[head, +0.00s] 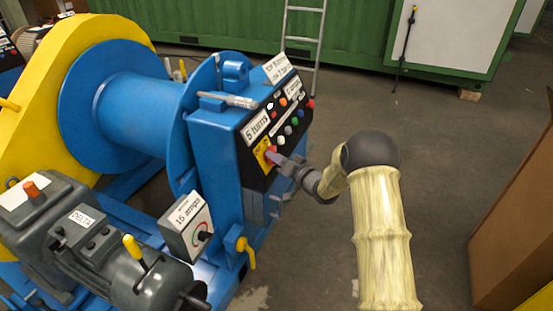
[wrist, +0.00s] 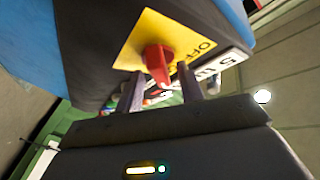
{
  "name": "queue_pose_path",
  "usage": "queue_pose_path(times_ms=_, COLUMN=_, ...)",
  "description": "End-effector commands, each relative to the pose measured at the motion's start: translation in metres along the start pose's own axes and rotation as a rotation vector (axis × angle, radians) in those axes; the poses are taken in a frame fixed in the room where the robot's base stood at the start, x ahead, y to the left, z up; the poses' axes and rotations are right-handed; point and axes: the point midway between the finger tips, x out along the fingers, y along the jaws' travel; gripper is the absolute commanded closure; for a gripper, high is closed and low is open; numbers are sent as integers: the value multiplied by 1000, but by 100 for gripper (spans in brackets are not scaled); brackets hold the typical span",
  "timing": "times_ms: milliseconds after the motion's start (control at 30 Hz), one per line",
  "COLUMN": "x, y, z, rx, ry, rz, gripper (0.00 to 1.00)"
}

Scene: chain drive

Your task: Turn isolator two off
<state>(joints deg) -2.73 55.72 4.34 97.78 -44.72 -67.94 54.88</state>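A red rotary switch handle (wrist: 157,62) sits on a yellow plate (wrist: 150,32) with the word OFF in the wrist view. In the head view the yellow plate (head: 261,157) is at the lower left of the dark control panel on the blue housing. No isolator number is readable on it. My gripper (wrist: 162,84) is open, its two fingers apart and pointing at the plate. The handle's end lies between the fingertips in the picture, with gaps showing; I cannot tell any contact. In the head view my gripper (head: 280,162) is right at the plate and partly hides it.
Coloured buttons (head: 288,130) fill the panel above, beside a label reading 5 turns (head: 257,127). A grey box (head: 187,228) with a dial and a yellow-handled lever (head: 245,250) are below left. The blue winch drum (head: 130,90) is left.

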Motion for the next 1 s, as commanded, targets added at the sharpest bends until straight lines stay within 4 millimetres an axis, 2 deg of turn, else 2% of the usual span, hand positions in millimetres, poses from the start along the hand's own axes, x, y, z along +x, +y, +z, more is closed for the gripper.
queue_pose_path(times_ms=100, x=6, y=0, z=0, rx=0, ry=1, rz=1, gripper=62)
queue_pose_path(times_ms=367, x=6, y=0, z=-1, rx=0, ry=1, rz=1, gripper=64)
queue_pose_path(times_ms=500, x=6, y=0, z=-1, rx=0, ry=1, rz=1, gripper=91)
queue_pose_path(times_ms=567, x=6, y=0, z=-1, rx=0, ry=1, rz=1, gripper=100)
queue_pose_path(times_ms=1000, x=6, y=2, z=0, rx=-38, ry=2, rz=-26, gripper=100)
